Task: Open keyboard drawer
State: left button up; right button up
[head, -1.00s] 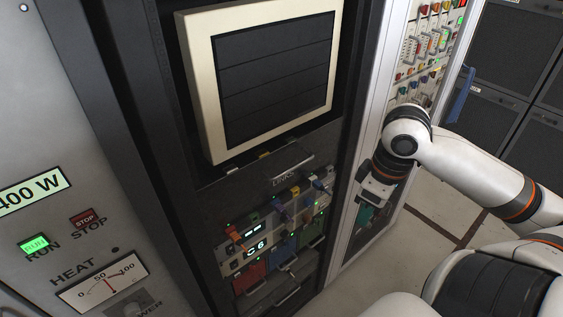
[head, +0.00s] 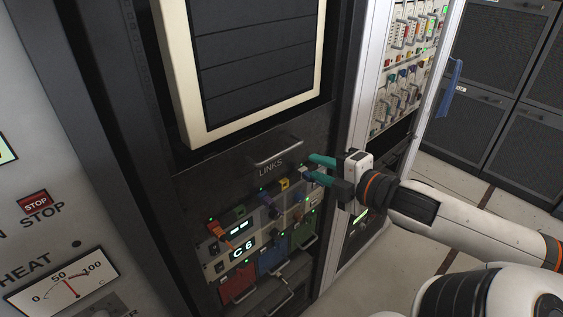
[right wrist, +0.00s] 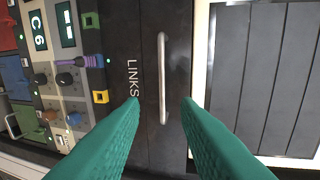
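The drawer front labelled LINKS (head: 235,158) is a dark panel under the cream-framed screen in the head view. Its thin metal bar handle (head: 277,151) runs across it; the panel looks closed flush with the rack. My right gripper (head: 309,167) has teal fingers, spread apart, just right of the handle and not touching it. In the right wrist view the handle (right wrist: 162,78) stands upright between and beyond the two open fingertips (right wrist: 161,100), with nothing held. My left gripper is not in view.
Below the drawer is a module with colored plugs and a C6 display (head: 242,246), with several small handles beneath. The cream-framed screen (head: 184,75) is above. A white-framed rack (head: 351,130) stands at the right, beside my right arm. Open floor lies right of it.

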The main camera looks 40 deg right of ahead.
aim_at(283, 153)
jog(key=b+x, duration=0.1)
jog(key=x, duration=1.1)
jog(key=shift+a+r, duration=0.1)
jog(key=shift+r, duration=0.05)
grip_shut()
